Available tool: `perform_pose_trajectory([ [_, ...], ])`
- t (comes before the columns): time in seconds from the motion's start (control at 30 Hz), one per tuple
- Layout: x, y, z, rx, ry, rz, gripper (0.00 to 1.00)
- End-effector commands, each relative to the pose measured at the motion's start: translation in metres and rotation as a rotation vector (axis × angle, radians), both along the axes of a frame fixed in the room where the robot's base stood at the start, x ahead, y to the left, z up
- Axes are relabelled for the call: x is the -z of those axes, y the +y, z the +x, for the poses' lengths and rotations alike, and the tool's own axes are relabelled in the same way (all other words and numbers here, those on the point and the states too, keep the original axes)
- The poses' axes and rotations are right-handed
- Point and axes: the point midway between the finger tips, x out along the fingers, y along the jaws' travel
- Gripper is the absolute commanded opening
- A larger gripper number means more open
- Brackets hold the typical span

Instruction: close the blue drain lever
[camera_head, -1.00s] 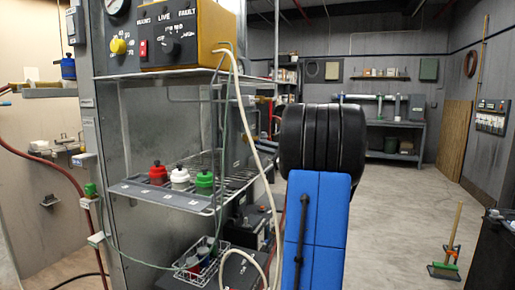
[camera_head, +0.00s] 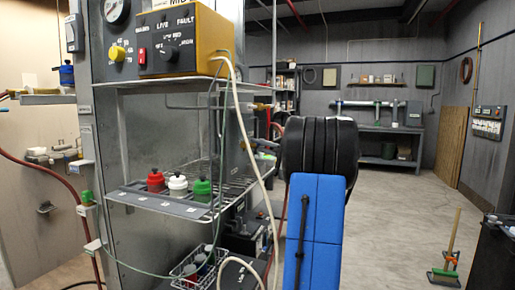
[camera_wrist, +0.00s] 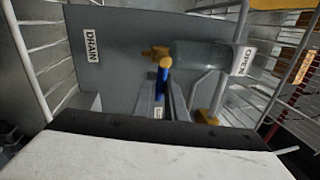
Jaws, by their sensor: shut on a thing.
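The blue drain lever (camera_wrist: 162,78) shows in the wrist view, with a brass-yellow end, against a grey panel beside a grey-green cylinder (camera_wrist: 198,55). My gripper (camera_wrist: 172,88) is shut on the lever, its grey fingers on either side. A DRAIN label (camera_wrist: 92,45) is at the left of the panel and an OPEN label (camera_wrist: 242,60) is to the right of the lever. A white and black part of my wrist covers the lower picture. In the head view my black and blue arm hides the gripper and I cannot make out the lever.
A yellow control box (camera_head: 200,40) stands above. A cream hose (camera_head: 245,135) hangs near my arm.

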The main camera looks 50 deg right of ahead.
Motion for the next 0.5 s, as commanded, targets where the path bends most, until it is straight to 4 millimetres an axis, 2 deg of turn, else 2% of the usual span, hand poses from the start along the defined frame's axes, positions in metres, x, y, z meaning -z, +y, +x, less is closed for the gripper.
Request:
perform_pose_trajectory([
  [0.5,-0.0012,0.0002,-0.0002,-0.001,-0.029,-0.075,0.00],
])
